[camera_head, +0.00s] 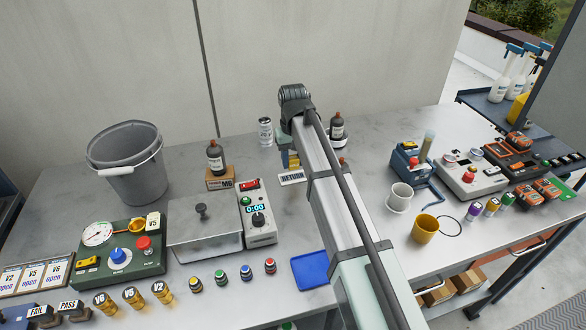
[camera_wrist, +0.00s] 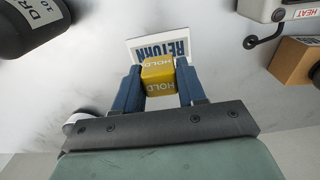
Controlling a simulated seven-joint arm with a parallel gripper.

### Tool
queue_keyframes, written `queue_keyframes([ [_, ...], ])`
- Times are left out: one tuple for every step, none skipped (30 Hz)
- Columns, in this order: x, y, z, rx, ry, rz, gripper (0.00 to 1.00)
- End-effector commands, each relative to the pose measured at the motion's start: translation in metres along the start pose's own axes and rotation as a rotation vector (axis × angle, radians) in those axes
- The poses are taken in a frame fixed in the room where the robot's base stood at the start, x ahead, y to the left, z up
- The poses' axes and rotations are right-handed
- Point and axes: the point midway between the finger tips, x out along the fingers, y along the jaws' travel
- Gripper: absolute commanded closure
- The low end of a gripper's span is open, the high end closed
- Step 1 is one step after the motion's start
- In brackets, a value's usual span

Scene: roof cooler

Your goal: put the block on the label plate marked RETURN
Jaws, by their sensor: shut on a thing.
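The block (camera_wrist: 159,78) is a yellow cube marked HOLD. In the wrist view my gripper (camera_wrist: 159,70) has its two blue fingers shut on the block's sides. The white label plate (camera_wrist: 148,50) marked RETURN lies just beyond the block, and the block covers part of its near edge in this view. I cannot tell whether the block touches the plate. In the head view the RETURN plate (camera_head: 291,178) lies on the bench left of my arm. My gripper there is mostly hidden behind the arm, with a little yellow showing beside it.
Another bottle (camera_head: 337,127) stands right of my arm. A blue tray (camera_head: 312,270) lies near the front. Bare bench surrounds the plate.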

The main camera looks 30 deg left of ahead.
Motion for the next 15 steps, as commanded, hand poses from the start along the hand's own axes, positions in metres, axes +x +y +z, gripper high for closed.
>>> queue_keyframes([
  [0.004,0.000,0.000,0.000,-0.001,0.000,0.90],
  [0.005,0.000,0.000,0.000,-0.001,0.000,0.90],
  [0.009,0.000,0.001,0.000,-0.001,0.000,0.90],
  [0.012,0.000,0.001,0.000,-0.002,0.000,0.90],
  [0.015,0.000,0.001,-0.001,-0.002,0.000,0.90],
  [0.020,0.000,0.001,-0.001,-0.002,0.000,0.90],
  [0.024,0.000,0.001,-0.001,-0.001,0.000,0.90],
  [0.028,0.000,0.001,-0.001,-0.001,0.000,0.90],
  [0.033,0.000,0.001,-0.001,-0.002,0.000,0.90],
  [0.035,0.000,0.001,-0.001,-0.002,0.000,0.90],
  [0.037,0.000,0.001,-0.001,-0.001,0.000,0.90],
  [0.038,0.000,0.000,-0.001,-0.001,0.000,0.90],
  [0.038,0.000,0.000,-0.001,-0.001,0.000,0.90],
  [0.038,0.000,0.000,-0.001,0.000,0.000,0.90],
  [0.038,0.000,0.000,-0.001,0.000,0.000,0.90],
])
